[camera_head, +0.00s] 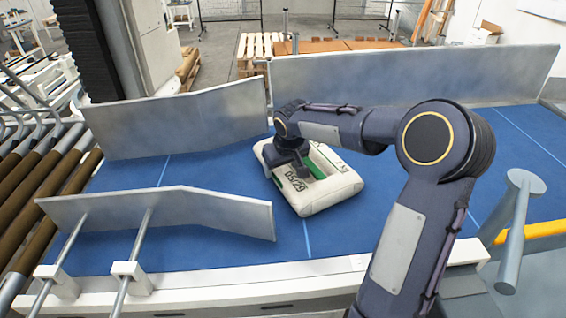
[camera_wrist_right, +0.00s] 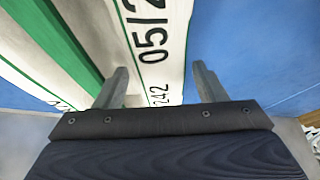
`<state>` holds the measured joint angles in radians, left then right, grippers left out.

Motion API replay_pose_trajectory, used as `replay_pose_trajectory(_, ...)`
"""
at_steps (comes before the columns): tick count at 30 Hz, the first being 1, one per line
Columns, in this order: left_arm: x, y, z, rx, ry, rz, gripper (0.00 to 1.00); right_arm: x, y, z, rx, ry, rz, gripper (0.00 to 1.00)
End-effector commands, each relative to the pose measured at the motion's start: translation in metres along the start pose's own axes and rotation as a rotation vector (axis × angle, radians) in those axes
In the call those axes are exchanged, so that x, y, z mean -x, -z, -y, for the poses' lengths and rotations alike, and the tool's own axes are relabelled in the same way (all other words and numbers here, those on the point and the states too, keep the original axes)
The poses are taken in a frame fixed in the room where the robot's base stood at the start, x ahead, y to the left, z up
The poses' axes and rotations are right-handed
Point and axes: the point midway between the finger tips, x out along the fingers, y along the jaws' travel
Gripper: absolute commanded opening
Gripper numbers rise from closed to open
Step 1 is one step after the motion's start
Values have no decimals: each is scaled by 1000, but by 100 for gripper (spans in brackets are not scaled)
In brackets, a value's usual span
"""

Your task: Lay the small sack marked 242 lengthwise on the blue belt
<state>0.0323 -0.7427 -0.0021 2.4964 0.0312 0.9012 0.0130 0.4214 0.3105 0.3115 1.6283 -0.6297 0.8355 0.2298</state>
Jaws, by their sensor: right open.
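The small sack (camera_head: 335,192) is cream white with a green stripe and dark print. It lies flat on the blue belt (camera_head: 215,178), turned at an angle to the belt's edges. In the right wrist view the sack (camera_wrist_right: 160,52) shows the number 242 and part of a larger number. My right gripper (camera_head: 291,166) is over the sack's left part, pointing down. In the wrist view its two fingers (camera_wrist_right: 160,88) are spread apart, with the printed white strip showing between them. Whether the fingertips touch the sack cannot be told. My left gripper is not in view.
Metal guide plates (camera_head: 185,120) stand behind the belt and a front guide plate (camera_head: 165,210) angles in at the left. A tall back wall (camera_head: 420,75) runs along the right. Brown rollers (camera_head: 45,185) lie at the left. The belt right of my arm is clear.

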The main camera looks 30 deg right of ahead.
Motion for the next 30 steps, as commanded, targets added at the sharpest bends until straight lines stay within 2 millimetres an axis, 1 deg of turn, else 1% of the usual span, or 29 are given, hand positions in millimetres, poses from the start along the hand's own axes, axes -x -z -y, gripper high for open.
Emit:
replay_pose_trajectory(3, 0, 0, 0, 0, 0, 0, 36, 0, 0, 0, 0, 0, 0, 64)
replay_pose_trajectory(18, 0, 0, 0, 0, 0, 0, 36, 1, 0, 0, 0, 0, 0, 0)
replay_pose_trajectory(22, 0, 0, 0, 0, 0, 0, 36, 1, 0, 0, 0, 0, 0, 0)
replay_pose_trajectory(23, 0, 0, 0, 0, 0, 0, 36, 1, 0, 0, 0, 0, 0, 50)
replay_pose_trajectory(30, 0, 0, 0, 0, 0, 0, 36, 1, 0, 0, 0, -1, -1, 18)
